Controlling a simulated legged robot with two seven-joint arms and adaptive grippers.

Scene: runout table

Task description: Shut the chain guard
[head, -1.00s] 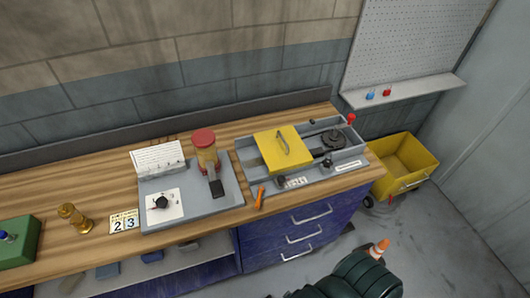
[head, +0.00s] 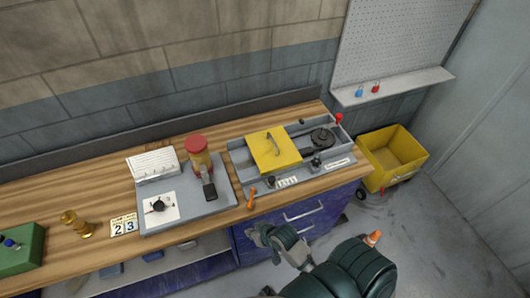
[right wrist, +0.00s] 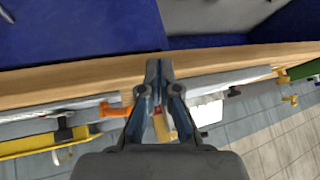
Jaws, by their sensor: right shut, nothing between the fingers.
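The chain guard (head: 274,151) is a flat yellow plate with a grey bar handle (head: 272,142). It lies over the left and middle part of a grey tray-like housing (head: 240,178). A dark round wheel (head: 322,138) is uncovered to its right. In the right wrist view a yellow strip at the left (right wrist: 30,145) looks like the guard. My right gripper (head: 260,230) is shut and empty, low in front of the bench edge, apart from the guard. Its closed fingers (right wrist: 158,68) show in the right wrist view. My left gripper is not in view.
An orange lever (head: 251,198) stands at the housing's front left. Left of it is a grey panel (head: 185,213) with a knob and a red-topped post (head: 197,146). A yellow bin (head: 395,158) stands right of the bench. The wooden bench edge (right wrist: 60,92) lies close to the gripper.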

